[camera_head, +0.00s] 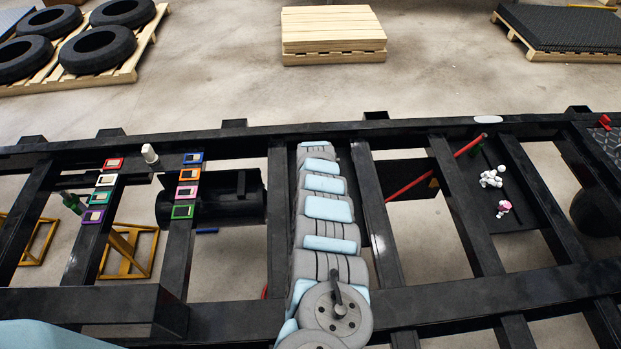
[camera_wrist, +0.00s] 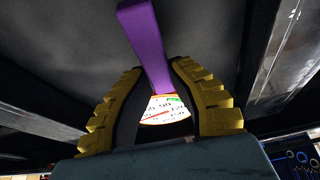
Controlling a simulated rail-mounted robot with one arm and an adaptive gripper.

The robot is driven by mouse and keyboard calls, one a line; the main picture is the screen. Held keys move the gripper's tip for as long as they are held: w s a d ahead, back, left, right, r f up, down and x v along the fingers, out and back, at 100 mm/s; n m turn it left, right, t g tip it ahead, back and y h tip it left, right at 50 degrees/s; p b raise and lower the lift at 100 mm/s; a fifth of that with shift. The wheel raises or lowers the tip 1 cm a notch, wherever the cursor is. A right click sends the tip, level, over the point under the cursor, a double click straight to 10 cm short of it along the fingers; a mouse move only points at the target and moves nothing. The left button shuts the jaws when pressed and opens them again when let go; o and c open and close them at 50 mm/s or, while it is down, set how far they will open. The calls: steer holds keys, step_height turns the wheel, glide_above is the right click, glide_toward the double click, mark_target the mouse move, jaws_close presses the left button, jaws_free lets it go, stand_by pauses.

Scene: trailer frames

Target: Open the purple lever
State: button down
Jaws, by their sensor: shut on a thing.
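The purple lever (camera_wrist: 143,32) shows in the wrist view as a flat bar. It runs from the top middle down between the fingers of my gripper (camera_wrist: 158,72). The yellow, ridged fingers are closed around the lever's lower end, one on each side. In the head view my gripper and the lever are both out of sight; my arm reaches away over the black trailer frame (camera_head: 385,240) and its far end is hidden. The frames do not show the lever's pivot.
A round gauge (camera_wrist: 165,108) with a white dial shows between the fingers. A metal beam (camera_wrist: 289,45) lies at the right of the wrist view. In the head view, red bars (camera_head: 408,187) cross the frame right of my arm, and colored framed blocks (camera_head: 188,191) sit at left.

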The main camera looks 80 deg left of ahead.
steer(key=shift+s+f+n+b, duration=0.15)
steer(key=shift+n+b, duration=0.25)
steer(key=shift+n, duration=0.1)
steer(key=c, duration=0.9)
jaws_free()
steer(key=shift+s, duration=0.1)
steer(key=shift+r, duration=0.2)
steer(key=shift+v, duration=3.35)
steer(key=shift+d+r, duration=0.15)
steer(key=shift+r, duration=0.15)
